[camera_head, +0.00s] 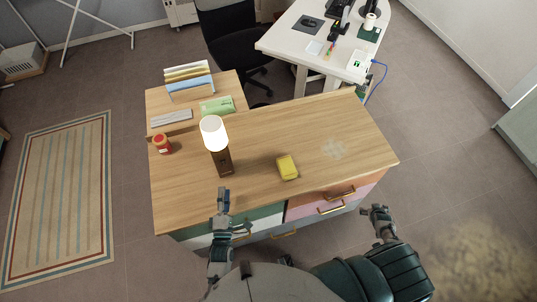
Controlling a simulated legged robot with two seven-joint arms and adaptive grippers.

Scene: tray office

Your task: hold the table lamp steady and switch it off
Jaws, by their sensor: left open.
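The table lamp (219,150) stands upright on the wooden desk, with a lit white shade on top and a dark brown base. Its switch is too small to make out. My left gripper (223,194) is open and empty at the desk's front edge, just in front of the lamp base and apart from it. My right gripper (375,210) is off to the right, in front of the drawers and away from the lamp. Its fingers are too small to tell open from shut.
On the desk (330,125) are a red jar (162,144) left of the lamp and a yellow object (287,167) to its right. Drawers (330,200) face me.

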